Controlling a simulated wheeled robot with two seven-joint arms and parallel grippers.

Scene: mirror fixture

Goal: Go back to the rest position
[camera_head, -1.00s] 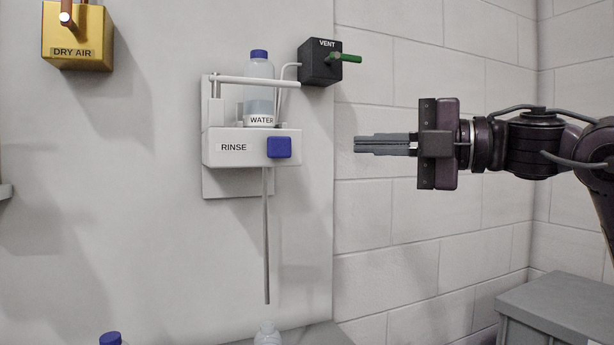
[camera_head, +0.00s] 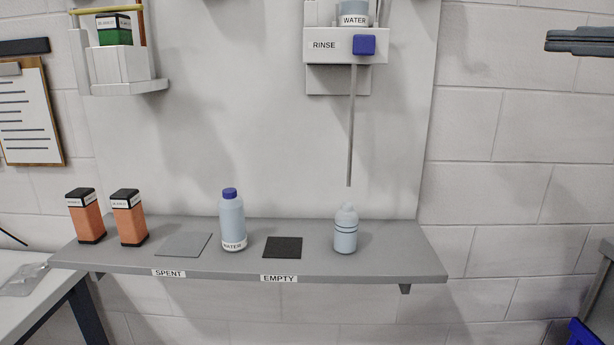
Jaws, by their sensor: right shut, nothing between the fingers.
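My right gripper (camera_head: 580,41) shows only by its fingers at the upper right edge. The fingers are shut with nothing between them and point left, in front of the block wall and apart from everything. The rest of my right arm is out of view. My left gripper is not in view.
A grey shelf (camera_head: 345,268) holds a capless bottle (camera_head: 345,232) below the rinse unit's (camera_head: 322,45) thin tube (camera_head: 351,130), a blue-capped water bottle (camera_head: 232,222), and two orange boxes (camera_head: 129,220). A white bracket (camera_head: 120,70) hangs upper left. A clipboard (camera_head: 30,115) hangs at left.

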